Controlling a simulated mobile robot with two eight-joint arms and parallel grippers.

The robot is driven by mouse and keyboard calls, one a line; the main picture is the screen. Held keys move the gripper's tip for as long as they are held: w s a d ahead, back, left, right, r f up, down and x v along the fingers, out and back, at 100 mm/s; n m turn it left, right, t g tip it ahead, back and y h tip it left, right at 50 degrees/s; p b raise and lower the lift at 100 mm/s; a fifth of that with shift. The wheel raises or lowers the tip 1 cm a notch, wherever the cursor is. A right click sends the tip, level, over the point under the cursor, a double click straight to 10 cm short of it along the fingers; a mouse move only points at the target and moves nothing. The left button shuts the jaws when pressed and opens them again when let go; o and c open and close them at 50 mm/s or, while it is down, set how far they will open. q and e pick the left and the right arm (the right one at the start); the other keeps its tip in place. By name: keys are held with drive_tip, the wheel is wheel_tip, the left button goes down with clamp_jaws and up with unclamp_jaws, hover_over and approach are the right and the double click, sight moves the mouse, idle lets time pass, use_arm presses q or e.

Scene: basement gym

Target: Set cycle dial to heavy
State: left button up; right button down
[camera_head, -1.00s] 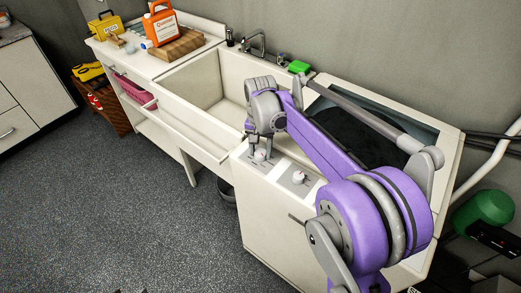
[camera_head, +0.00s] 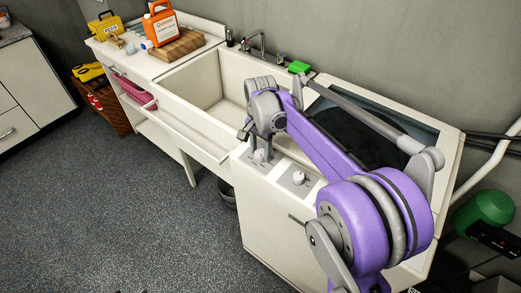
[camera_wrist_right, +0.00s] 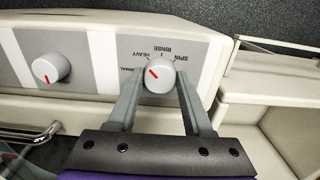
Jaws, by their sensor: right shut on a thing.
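The cycle dial (camera_wrist_right: 160,75) is a round white knob with a red pointer line on a grey panel. Around it are the labels HEAVY, RINSE, SPIN and a partly covered one ending in "MAL". The red line points up and left, towards the area between the covered label and HEAVY. My right gripper (camera_wrist_right: 158,88) has one finger on each side of the dial and is shut on it. In the head view the right gripper (camera_head: 258,146) points down at the dial (camera_head: 259,155) on the washer's top panel. My left gripper is out of view.
A second white knob (camera_wrist_right: 50,68) with a red mark sits beside the dial on the same panel. The washer's dark lid (camera_head: 350,135) lies behind my arm. A white sink (camera_head: 195,85) stands to the left of the washer. The floor in front is clear.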

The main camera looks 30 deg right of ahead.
sight(261, 152)
drive_tip(key=shift+c, duration=1.5)
unclamp_jaws()
drive_tip(key=shift+r, duration=0.1)
wheel_tip(261, 152, up, 11)
drive_tip(key=shift+f+p, duration=0.2)
drive_tip(key=shift+p, duration=0.15)
drive_tip(key=s+a+f+n+t, duration=0.1)
drive_tip(key=s+a+f+n, duration=0.2)
drive_tip(key=s, duration=0.4)
drive_tip(key=s+a+f+n+t, duration=0.2)
drive_tip(key=s+a+f+n, duration=0.2)
drive_tip(key=s+f+n, duration=0.2)
drive_tip(key=s+a+f+n+t, duration=0.2)
drive_tip(key=s+a+f+n, duration=0.1)
drive_tip(key=s, duration=0.5)
drive_tip(key=shift+s+a+f+n, duration=0.2)
drive_tip(key=shift+a+f+n, duration=0.05)
drive_tip(key=shift+f+n, duration=0.6)
